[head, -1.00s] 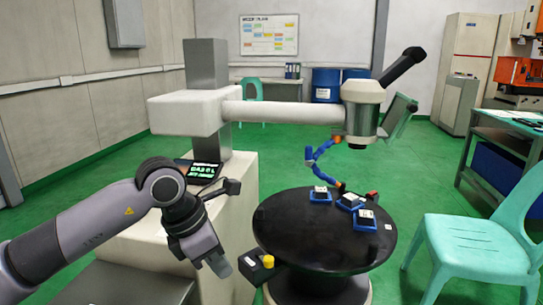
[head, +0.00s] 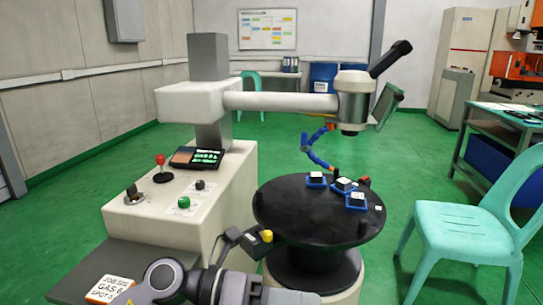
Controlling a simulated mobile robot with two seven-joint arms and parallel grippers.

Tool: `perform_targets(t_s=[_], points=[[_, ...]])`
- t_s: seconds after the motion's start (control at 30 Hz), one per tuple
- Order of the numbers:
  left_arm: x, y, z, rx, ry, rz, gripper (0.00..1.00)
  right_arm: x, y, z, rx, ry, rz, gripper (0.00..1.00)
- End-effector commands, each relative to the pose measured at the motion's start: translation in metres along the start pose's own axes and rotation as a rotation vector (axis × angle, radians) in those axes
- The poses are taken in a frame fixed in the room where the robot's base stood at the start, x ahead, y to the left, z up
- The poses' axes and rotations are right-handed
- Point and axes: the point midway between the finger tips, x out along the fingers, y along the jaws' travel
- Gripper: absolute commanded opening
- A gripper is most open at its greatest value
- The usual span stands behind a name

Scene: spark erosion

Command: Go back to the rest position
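My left arm lies low along the bottom edge, in front of the white machine cabinet (head: 165,225). My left gripper (head: 290,297) points right near the foot of the round black table and is partly cut off by the frame edge. Its fingertips cannot be made out clearly, so whether it is open or shut is hidden. My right gripper is out of view.
The round black table (head: 300,220) holds several blue trays with small parts. A control box with a yellow button (head: 266,236) juts out by the table. A teal chair (head: 465,240) stands right.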

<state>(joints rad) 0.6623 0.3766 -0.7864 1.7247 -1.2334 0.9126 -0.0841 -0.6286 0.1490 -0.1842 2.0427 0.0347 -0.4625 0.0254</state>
Motion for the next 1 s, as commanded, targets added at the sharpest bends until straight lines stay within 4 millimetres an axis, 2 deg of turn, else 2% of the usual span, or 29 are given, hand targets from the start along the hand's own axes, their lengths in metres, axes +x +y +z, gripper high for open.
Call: perform_targets(t_s=[0.13, 0.27, 0.43, 0.53, 0.67, 0.8, 0.9, 1.0], points=[[-0.007, -0.009, 0.008, -0.262, -0.271, -0.184, 0.0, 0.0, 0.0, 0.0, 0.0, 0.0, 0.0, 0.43], [-0.03, 0.001, 0.017, -0.509, -0.514, -0.305, 0.0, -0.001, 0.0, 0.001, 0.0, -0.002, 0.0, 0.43], [-0.073, 0.038, 0.01, -0.856, -0.833, -0.409, 0.0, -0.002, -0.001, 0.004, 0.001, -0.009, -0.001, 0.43], [-0.101, 0.069, -0.008, -1.072, -1.017, -0.444, 0.0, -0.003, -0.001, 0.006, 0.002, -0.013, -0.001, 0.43], [-0.135, 0.113, -0.051, -1.359, -1.252, -0.461, 0.0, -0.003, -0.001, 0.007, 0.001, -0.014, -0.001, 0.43], [-0.164, 0.151, -0.117, -1.663, -1.482, -0.446, 0.0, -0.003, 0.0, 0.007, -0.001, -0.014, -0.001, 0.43], [-0.178, 0.169, -0.168, -1.859, -1.621, -0.42, 0.0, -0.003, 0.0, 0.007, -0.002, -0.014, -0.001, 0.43], [-0.186, 0.179, -0.218, -2.035, -1.737, -0.387, 0.0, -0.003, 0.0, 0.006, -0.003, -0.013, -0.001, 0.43]])
